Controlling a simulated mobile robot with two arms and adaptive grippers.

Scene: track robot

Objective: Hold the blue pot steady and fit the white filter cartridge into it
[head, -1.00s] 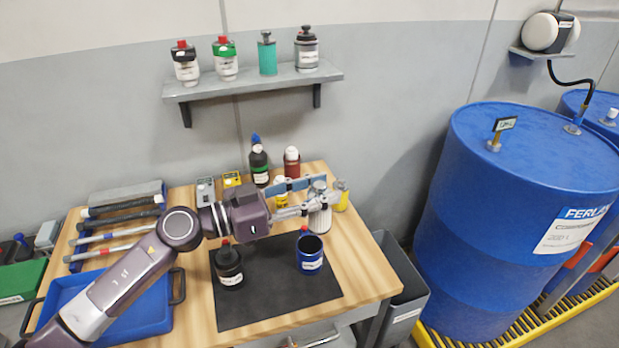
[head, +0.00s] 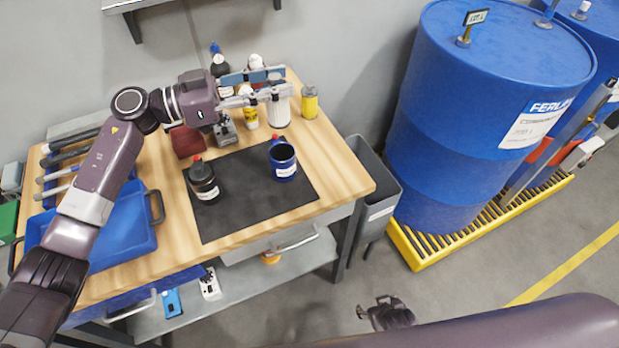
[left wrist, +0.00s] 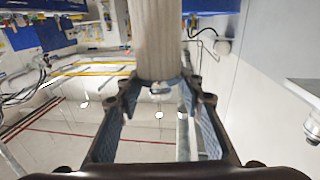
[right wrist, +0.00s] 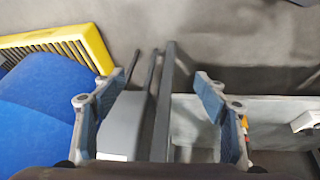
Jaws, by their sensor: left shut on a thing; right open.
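The blue pot (head: 283,162) stands upright on the dark mat, its open mouth facing up and its inside dark. My left gripper (head: 275,84) is shut on the white filter cartridge (head: 280,108), behind the pot near the back of the table. The cartridge also fills the top middle of the left wrist view (left wrist: 158,40), between the fingers (left wrist: 160,88). Its upper end is partly hidden by the fingers in the head view. My right gripper (head: 388,313) is open and empty, low in front of the table's right side; its spread fingers show in the right wrist view (right wrist: 160,95).
A dark bottle with a red cap (head: 204,182) stands on the mat (head: 240,215), left of the pot. A yellow can (head: 309,103) stands right of the cartridge. A blue tray (head: 115,240) lies at left. A grey bin (head: 375,190) and blue drum (head: 470,130) stand at right.

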